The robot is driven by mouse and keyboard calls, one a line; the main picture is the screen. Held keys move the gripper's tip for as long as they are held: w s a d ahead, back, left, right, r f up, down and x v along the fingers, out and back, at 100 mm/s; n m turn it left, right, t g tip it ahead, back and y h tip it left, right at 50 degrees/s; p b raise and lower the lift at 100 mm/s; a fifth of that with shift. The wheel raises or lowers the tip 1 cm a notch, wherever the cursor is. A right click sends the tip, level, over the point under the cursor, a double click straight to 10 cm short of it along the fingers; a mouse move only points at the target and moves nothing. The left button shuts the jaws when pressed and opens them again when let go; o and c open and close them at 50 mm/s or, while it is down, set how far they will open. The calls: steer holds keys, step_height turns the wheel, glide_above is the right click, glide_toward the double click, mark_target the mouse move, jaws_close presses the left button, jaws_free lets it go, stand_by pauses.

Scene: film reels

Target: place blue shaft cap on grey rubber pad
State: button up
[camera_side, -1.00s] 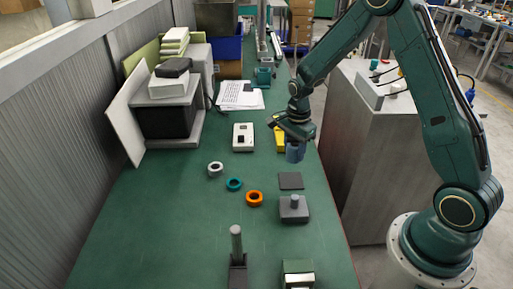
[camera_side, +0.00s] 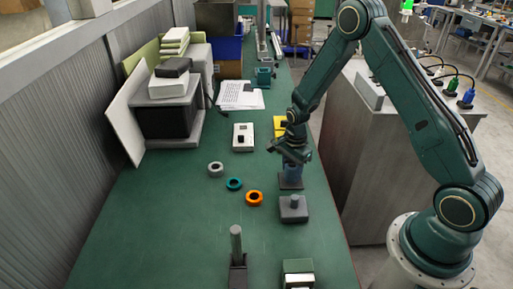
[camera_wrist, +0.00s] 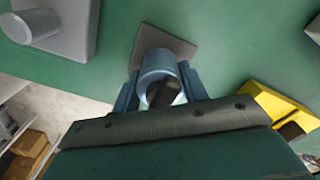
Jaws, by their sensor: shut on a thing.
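The blue shaft cap (camera_wrist: 158,66) is between the two fingers of my gripper (camera_wrist: 162,88) in the wrist view, with a dark opening in its near face. In the side view my gripper (camera_side: 292,172) is shut on the cap and points down. The cap is over the grey rubber pad (camera_side: 291,186), a flat dark square on the green bench. In the wrist view the pad (camera_wrist: 182,46) shows behind and around the cap's far end. I cannot tell whether the cap touches the pad.
A grey block with a round peg (camera_side: 294,212) stands just in front of the pad. Orange (camera_side: 254,198), teal (camera_side: 234,184) and white (camera_side: 215,169) rings lie to the left. A yellow object (camera_side: 280,124) is behind my gripper. The bench's left front is clear.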

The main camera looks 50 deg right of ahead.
steer(key=shift+f, duration=0.25)
steer(key=shift+f, duration=0.15)
steer(key=o, duration=1.1)
steer(key=shift+o, duration=0.2)
step_height(320, 180, up, 11)
steer(key=shift+r, duration=0.65)
